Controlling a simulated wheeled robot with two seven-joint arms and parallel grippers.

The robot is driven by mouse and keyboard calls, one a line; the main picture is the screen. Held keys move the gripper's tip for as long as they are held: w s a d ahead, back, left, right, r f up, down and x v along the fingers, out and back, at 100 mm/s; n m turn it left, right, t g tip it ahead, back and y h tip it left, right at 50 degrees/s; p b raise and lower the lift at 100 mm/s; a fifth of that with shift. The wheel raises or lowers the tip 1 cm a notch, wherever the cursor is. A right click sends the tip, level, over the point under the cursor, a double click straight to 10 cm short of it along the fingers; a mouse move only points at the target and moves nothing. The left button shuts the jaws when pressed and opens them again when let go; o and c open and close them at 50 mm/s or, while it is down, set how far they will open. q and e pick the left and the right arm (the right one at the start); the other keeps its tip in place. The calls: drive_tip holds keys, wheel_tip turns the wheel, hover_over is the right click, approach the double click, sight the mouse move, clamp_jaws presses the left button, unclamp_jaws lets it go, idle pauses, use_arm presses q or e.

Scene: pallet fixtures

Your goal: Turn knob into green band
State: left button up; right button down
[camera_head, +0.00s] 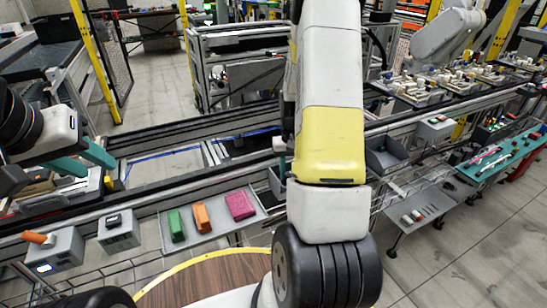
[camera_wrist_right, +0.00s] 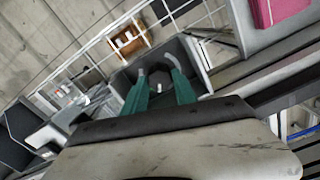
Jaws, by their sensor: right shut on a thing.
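My right gripper (camera_wrist_right: 157,70) reaches with its green fingers into a grey box-like housing (camera_wrist_right: 202,50) in the right wrist view. It is shut on a small pale thing (camera_wrist_right: 158,88) between the fingers, perhaps the knob; its shape is unclear. No green band can be made out. In the head view my right arm hides most of this spot; only a bit of a teal finger (camera_head: 283,163) and of the grey housing (camera_head: 275,184) show left of the arm.
A grey tray (camera_head: 215,232) holds a green block (camera_head: 176,226), an orange block (camera_head: 201,217) and a pink block (camera_head: 240,205). Left of it stand a grey box with a black top part (camera_head: 118,233) and a grey box with an orange handle (camera_head: 62,250). A grey bin (camera_head: 386,157) is right of my arm.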

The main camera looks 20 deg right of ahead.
drive_tip(key=shift+w+m, duration=0.1)
drive_tip(key=shift+m, duration=1.2)
drive_tip(key=c, duration=1.3)
unclamp_jaws()
drive_tip(key=shift+o, duration=0.2)
drive_tip(key=shift+r, duration=0.15)
wheel_tip(320, 180, up, 8)
drive_tip(key=shift+f, duration=0.2)
